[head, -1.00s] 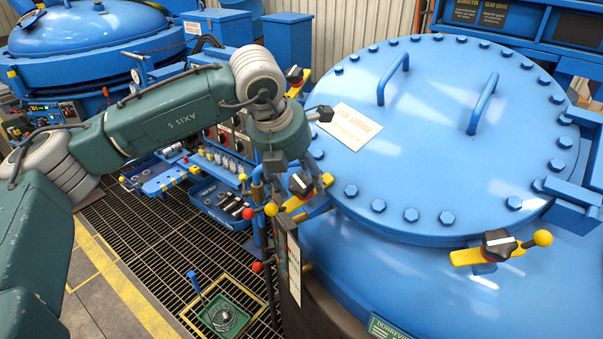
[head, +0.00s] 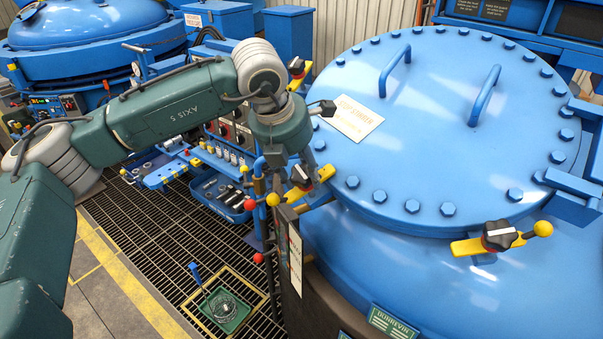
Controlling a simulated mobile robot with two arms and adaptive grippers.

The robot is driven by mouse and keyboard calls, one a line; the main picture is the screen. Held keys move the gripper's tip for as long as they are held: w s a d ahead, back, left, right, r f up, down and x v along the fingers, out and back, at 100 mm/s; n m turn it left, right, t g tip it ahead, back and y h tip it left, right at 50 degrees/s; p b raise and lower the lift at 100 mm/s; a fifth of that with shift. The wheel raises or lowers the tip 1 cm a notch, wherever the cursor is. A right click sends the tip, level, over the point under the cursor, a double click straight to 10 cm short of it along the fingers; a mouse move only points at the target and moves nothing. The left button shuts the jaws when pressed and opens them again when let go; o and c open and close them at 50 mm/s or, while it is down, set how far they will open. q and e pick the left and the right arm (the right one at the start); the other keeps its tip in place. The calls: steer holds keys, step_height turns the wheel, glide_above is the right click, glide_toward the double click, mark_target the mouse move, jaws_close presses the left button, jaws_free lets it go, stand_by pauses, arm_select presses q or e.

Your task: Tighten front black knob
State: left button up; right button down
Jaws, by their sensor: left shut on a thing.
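The big blue furnace lid (head: 450,110) carries black knobs on yellow clamps around its rim. The front black knob (head: 498,235) sits at the lid's near right edge, with a yellow ball lever beside it. It is clear of my arm. Another black knob (head: 301,176) is on the lid's left edge. My left gripper (head: 281,163) points down right at this left knob. Its fingers look shut there, apparently on that knob, but the contact is partly hidden by the wrist and knob. My right gripper is out of view.
Several bolts ring the lid, and two blue handles (head: 484,95) rise from it. A control bench (head: 190,165) with trays stands behind my left arm. Left of the furnace is a floor grating (head: 160,240) with a green pit box (head: 225,310).

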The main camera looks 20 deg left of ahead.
arm_select(q)
steer(key=m+b, duration=0.4)
steer(key=b, duration=0.1)
steer(key=shift+w+d+r, duration=0.1)
steer(key=shift+w, duration=0.1)
steer(key=m+b, duration=0.3)
steer(key=m, duration=0.1)
steer(key=shift+s+r+m, duration=0.1)
steer(key=shift+r+m, duration=0.05)
steer(key=shift+m, duration=0.25)
steer(key=m+b, duration=0.2)
steer(key=m, duration=0.2)
steer(key=shift+m, duration=0.3)
steer(key=shift+s+m, duration=0.15)
steer(key=shift+m, duration=1.85)
steer(key=shift+d+b, duration=0.1)
steer(key=shift+b, duration=0.2)
steer(key=o, duration=1)
steer(key=shift+o, duration=0.8)
steer(key=shift+s+d, duration=0.15)
